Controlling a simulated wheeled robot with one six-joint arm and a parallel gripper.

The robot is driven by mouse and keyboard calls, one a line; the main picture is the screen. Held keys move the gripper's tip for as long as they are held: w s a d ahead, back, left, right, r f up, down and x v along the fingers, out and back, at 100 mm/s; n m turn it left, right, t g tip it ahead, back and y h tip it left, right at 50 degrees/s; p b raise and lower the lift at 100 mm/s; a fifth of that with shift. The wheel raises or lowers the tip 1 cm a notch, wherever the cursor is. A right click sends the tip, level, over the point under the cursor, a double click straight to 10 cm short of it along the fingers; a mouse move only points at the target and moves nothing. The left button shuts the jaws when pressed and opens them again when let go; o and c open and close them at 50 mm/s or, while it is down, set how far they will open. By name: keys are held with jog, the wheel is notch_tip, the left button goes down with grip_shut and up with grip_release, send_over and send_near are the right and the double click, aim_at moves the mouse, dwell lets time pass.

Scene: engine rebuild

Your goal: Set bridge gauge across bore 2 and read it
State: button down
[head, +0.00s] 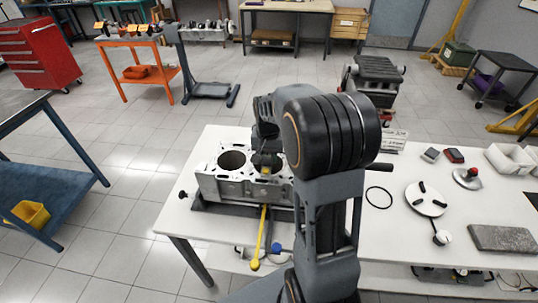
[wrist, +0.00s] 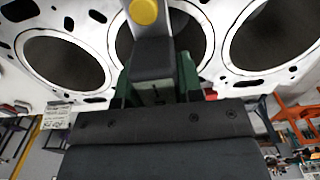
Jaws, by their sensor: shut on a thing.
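The light grey engine block (head: 215,187) stands on the white workbench. In the wrist view its top deck (wrist: 95,28) shows three bores. My gripper (wrist: 155,72) is in front of the middle bore (wrist: 195,45), shut on a dark grey piece with a yellow round end (wrist: 143,12), which I take for the bridge gauge. Green parts show on both sides of it. It covers part of the middle bore; whether it touches the deck I cannot tell. In the head view my gripper (head: 265,150) is over the block, largely hidden by my arm. No gauge reading is legible.
A yellow-ended rod (head: 260,240) and a blue knob (head: 277,247) are at the bench's front. To the right lie a black ring (head: 379,197), a white disc with black pads (head: 426,199) and a grey slab (head: 502,238). A red tool cabinet (head: 38,52) stands far left.

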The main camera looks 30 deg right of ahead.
aim_at(268, 154)
dwell(0.3)
jog(key=c, duration=0.7)
grip_release()
notch_tip(268, 154, up, 14)
jog(key=f, duration=0.1)
jog(key=s+f+n, duration=0.1)
jog(key=f+n, duration=0.1)
jog(key=f, duration=0.1)
jog(key=shift+s+a+t, duration=0.2)
jog(key=shift+a+t, duration=0.1)
jog(key=shift+a, duration=0.05)
jog(key=shift+s+a+f+n+t, duration=0.7)
jog(key=shift+s+a, duration=0.7)
jog(key=shift+s, duration=1)
jog(key=shift+s+a+f+n+t, duration=0.15)
jog(key=shift+s+a+n+t, duration=0.35)
jog(key=shift+s+a+n, duration=1.25)
jog(key=shift+s+a+f+m+t, duration=0.1)
jog(key=shift+s+a+f+t, duration=0.7)
jog(key=shift+s, duration=2.2)
jog(key=shift+a+r+g, duration=0.2)
jog(key=shift+r+g, duration=0.1)
jog(key=shift+r, duration=0.05)
